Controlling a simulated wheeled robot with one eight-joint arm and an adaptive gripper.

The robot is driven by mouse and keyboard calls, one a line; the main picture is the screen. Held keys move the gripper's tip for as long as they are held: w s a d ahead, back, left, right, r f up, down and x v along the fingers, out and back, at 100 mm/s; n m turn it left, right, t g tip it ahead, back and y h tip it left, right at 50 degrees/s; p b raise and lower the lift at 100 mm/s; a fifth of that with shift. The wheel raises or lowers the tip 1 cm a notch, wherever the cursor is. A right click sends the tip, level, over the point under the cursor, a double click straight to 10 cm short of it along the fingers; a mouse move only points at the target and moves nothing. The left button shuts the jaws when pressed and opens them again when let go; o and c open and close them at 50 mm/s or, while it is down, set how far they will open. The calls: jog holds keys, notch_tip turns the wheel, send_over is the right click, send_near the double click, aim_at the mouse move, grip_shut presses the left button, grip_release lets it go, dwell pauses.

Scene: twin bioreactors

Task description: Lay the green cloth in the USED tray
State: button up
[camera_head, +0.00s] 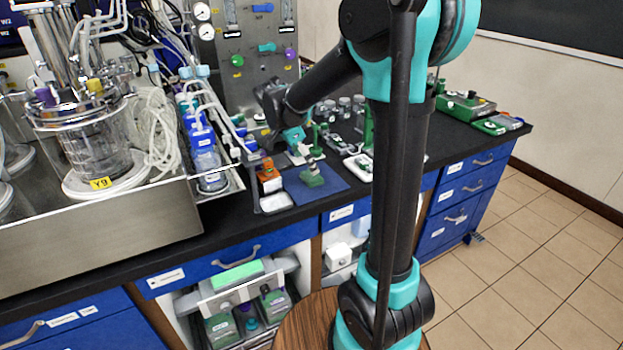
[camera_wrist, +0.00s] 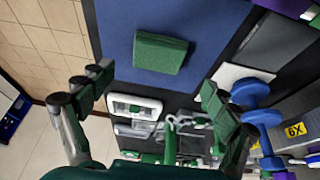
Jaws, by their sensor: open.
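The green cloth (camera_wrist: 160,52) is a folded, roughly square pad lying on a blue mat (camera_wrist: 215,25) in the wrist view. In the head view the cloth (camera_head: 312,178) lies on the same mat near its middle. My gripper (camera_wrist: 157,82) is open and empty, its two dark green fingertips spread wide and apart from the cloth. In the head view my gripper (camera_head: 303,148) hangs over the far part of the mat.
An orange and white item (camera_head: 269,178) stands behind the white tray. A white holder with a device (camera_head: 360,166) lies right of the mat. Blue-capped bottles (camera_head: 203,150) and the steel bioreactor stand (camera_head: 100,235) are to the left. The bench's front edge is close to the mat.

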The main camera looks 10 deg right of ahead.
aim_at(310, 176)
jog(key=x, duration=0.4)
jog(key=shift+s+f, duration=0.2)
jog(key=shift+f, duration=0.25)
jog(key=shift+c, duration=0.4)
jog(key=c, duration=1)
jog(key=shift+r, duration=0.15)
